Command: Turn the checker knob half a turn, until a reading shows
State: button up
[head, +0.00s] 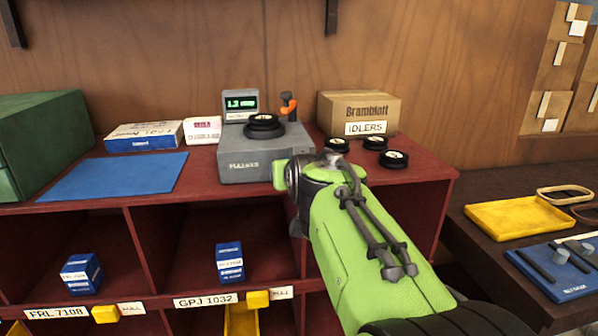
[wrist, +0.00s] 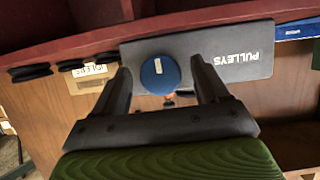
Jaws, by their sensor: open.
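The checker (head: 250,160) is a grey box on top of the red shelf unit, marked PULLEYS. Its small screen (head: 240,103) is lit with green characters that begin like "1.3"; the rest is too small to read. A black pulley (head: 264,124) lies on top of it. In the wrist view, the round blue knob (wrist: 160,74) with a white mark is on the checker's front (wrist: 235,58). My gripper (wrist: 158,66) is open, with one finger on each side of the knob; I cannot tell whether they touch it. In the head view, my arm hides knob and fingers.
The IDLERS carton (head: 358,110) and several black pulleys (head: 375,143) stand right of the checker. A blue mat (head: 115,176) and small boxes (head: 145,135) lie left. Shelf bins below hold blue boxes (head: 229,262). A yellow tray (head: 520,217) sits on the right bench.

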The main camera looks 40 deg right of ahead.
jog(key=p+v, duration=0.2)
jog(key=v, duration=1.3)
jog(key=s+a+f+n+g+y+p, duration=0.1)
jog(key=s+a+f+n+y+p, duration=0.1)
jog(key=a, duration=0.4)
jog(key=s+a+f+n+g+y+p, duration=0.2)
jog(key=s+a+f+y+p, duration=0.1)
jog(key=a+p, duration=0.2)
jog(key=s+a+f+n+g+y+p, duration=0.2)
jog(key=s+a+f+p, duration=0.1)
jog(key=a, duration=0.4)
jog(key=shift+f+n+y+p, duration=0.3)
jog(key=shift+f+n+p, duration=0.1)
jog(key=shift+p, duration=0.45)
jog(key=shift+d+r, duration=0.1)
